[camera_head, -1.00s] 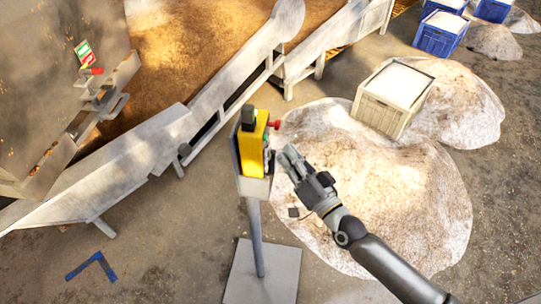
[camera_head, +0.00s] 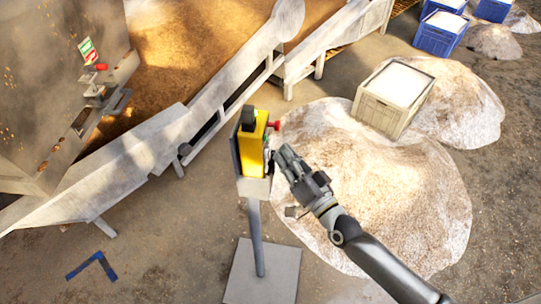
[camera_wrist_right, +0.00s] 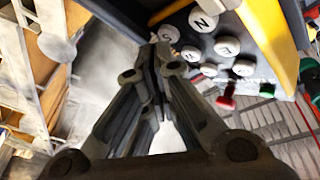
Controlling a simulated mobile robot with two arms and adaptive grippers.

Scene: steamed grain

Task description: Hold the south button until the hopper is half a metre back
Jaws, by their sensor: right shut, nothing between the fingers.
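A yellow button box (camera_head: 252,150) stands on a grey post, with a red knob on its right side. The right wrist view shows its dark face with several white round buttons, one marked N (camera_wrist_right: 203,22); I cannot read which one is south. My right gripper (camera_head: 281,158) is shut and empty, its tips close to the face. In the wrist view the tips (camera_wrist_right: 158,62) overlap the lower edge of a white button (camera_wrist_right: 168,34); contact cannot be told. The hopper (camera_head: 50,80) is the big weathered bin at the left, with a green-and-white label. My left gripper is not in view.
A sloped grey conveyor (camera_head: 135,150) runs behind the button box. A pale crate (camera_head: 393,98) stands on a grain heap (camera_head: 400,190) at the right, with blue crates (camera_head: 440,35) beyond. A blue corner mark (camera_head: 92,266) lies on open floor at lower left.

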